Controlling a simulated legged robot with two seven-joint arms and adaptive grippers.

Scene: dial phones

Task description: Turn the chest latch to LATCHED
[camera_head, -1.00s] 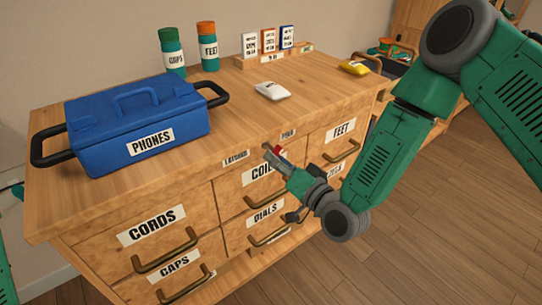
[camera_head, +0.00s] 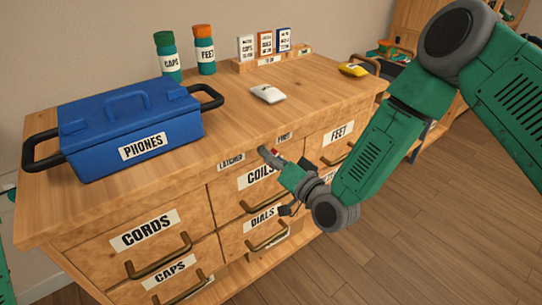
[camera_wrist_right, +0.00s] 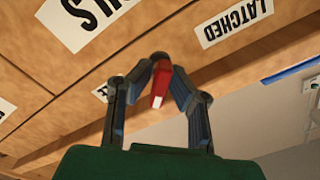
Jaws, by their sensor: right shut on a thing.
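The chest latch is a small red handle with a white end (camera_wrist_right: 160,82) on the chest's front face; it also shows in the head view (camera_head: 275,153). It sits between the LATCHED label (camera_head: 230,161) to its left and the smaller label (camera_head: 284,138) to its upper right. My right gripper (camera_head: 269,153) is at the latch. In the right wrist view its fingers (camera_wrist_right: 159,75) are closed around the red handle from both sides. The LATCHED label shows upside down there (camera_wrist_right: 237,22). The latch's mount is partly hidden by the fingertips. My left gripper is out of view.
The wooden chest (camera_head: 330,95) has drawers with protruding bar handles below the latch. The blue PHONES box (camera_head: 130,125), two bottles, a card rack (camera_head: 270,62), a white packet (camera_head: 268,94) and a yellow packet (camera_head: 353,69) stand on top. Open floor lies at right.

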